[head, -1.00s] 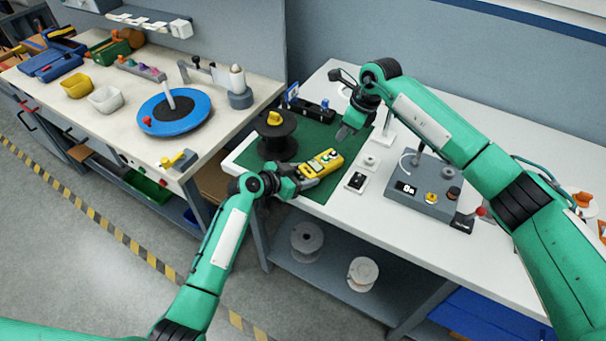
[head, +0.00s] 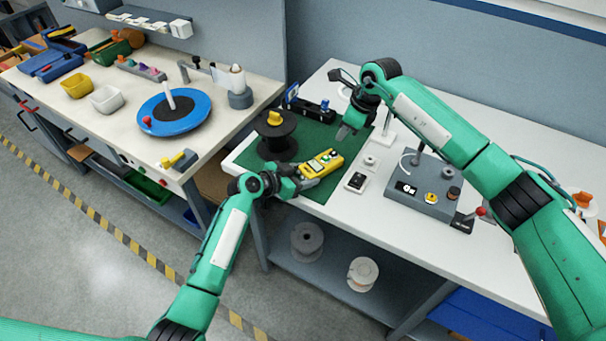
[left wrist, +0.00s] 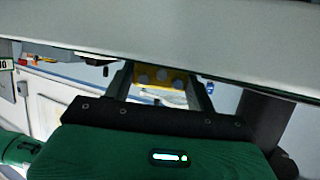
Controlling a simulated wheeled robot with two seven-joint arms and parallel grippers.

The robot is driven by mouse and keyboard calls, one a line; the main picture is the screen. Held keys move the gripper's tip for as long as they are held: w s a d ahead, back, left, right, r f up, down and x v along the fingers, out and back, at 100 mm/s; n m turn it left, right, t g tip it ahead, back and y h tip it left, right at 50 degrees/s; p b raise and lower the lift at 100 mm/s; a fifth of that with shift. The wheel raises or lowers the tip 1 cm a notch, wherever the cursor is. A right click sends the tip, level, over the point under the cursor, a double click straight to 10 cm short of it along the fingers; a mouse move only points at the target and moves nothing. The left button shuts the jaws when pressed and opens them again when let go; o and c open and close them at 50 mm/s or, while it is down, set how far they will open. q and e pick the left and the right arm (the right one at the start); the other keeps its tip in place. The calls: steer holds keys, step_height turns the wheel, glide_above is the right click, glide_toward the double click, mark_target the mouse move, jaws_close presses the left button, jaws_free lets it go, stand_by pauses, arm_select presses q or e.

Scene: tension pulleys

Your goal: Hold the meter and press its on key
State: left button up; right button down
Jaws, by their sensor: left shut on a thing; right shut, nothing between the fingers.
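The yellow meter (head: 322,163) is over the green mat at the front left of the right-hand bench, with small buttons on its upper face. My left gripper (head: 303,174) is shut on its near end. In the left wrist view the meter (left wrist: 160,76) shows as a yellow piece between the two fingers (left wrist: 160,92). My right gripper (head: 345,133) is shut and empty, above and to the right of the meter, apart from it. Which key is the on key is too small to tell.
A black spool (head: 277,135) stands on the green mat (head: 318,133) left of the meter.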

stand_by(0.4)
steer(key=a+n+t+y, duration=0.1)
steer(key=a+r+n+t+y, duration=0.1)
steer(key=t, duration=0.1)
steer(key=a+r+n+t, duration=0.1)
steer(key=t, duration=0.1)
steer(key=shift+w+n+y, duration=0.25)
steer(key=shift+n+y, duration=0.05)
steer(key=shift+y, duration=0.1)
steer(key=shift+f, duration=0.1)
glide_above(329, 162)
steer(key=shift+f, duration=4.4)
steer(key=shift+f, duration=0.15)
steer(key=shift+f, duration=0.25)
